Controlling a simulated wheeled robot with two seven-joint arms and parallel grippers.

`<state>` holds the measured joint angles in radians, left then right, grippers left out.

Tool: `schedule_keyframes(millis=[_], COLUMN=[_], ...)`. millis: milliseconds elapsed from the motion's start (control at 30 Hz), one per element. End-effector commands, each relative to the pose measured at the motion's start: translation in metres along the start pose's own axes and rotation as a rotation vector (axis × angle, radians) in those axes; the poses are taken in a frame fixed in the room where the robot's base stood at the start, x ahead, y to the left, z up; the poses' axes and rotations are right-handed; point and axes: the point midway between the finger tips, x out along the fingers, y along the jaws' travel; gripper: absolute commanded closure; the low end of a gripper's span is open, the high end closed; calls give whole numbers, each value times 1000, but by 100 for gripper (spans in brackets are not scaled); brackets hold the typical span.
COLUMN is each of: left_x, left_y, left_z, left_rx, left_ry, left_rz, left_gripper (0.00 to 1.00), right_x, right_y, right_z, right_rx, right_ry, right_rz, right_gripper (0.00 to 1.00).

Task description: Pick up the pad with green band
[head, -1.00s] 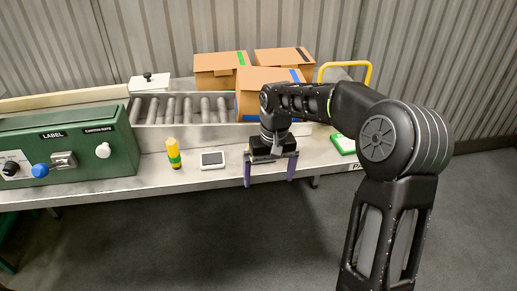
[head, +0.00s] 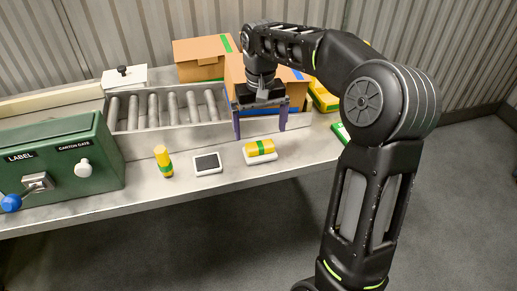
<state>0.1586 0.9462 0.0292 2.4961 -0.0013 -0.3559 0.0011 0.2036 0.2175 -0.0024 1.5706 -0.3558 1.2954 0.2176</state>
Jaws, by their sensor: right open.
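A flat white pad with green on it (head: 340,132) lies at the right of the bench, partly behind my right arm. A yellow block with a green band (head: 260,147) rests on a white base near the bench's front edge. My right gripper (head: 260,122) points down with its two purple fingers apart and nothing between them. In the picture it is just above and behind the yellow block, left of the white and green pad. My left gripper is not in view.
A yellow bottle with a green band (head: 163,161) stands beside a white device with a dark face (head: 207,163). A roller conveyor (head: 170,108), cardboard boxes (head: 200,58) and a green machine (head: 60,160) surround them. A yellow and green item (head: 323,97) is behind my arm.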

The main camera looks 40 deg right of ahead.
Motion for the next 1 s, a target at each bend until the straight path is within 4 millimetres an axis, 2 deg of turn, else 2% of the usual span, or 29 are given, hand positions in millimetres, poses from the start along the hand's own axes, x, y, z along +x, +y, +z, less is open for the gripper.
schedule_keyframes(millis=[233,633,900,1000], left_x=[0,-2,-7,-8], left_y=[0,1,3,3], left_z=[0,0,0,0], left_rx=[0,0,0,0], left_ry=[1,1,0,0], left_rz=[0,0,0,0], left_gripper=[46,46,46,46], right_x=[23,30,67,76], right_y=[0,0,0,0], right_z=[1,0,1,1], right_rx=[1,0,-1,-1], right_ry=[-3,-3,-5,-3], right_rz=[0,0,1,0], right_gripper=[0,0,0,0])
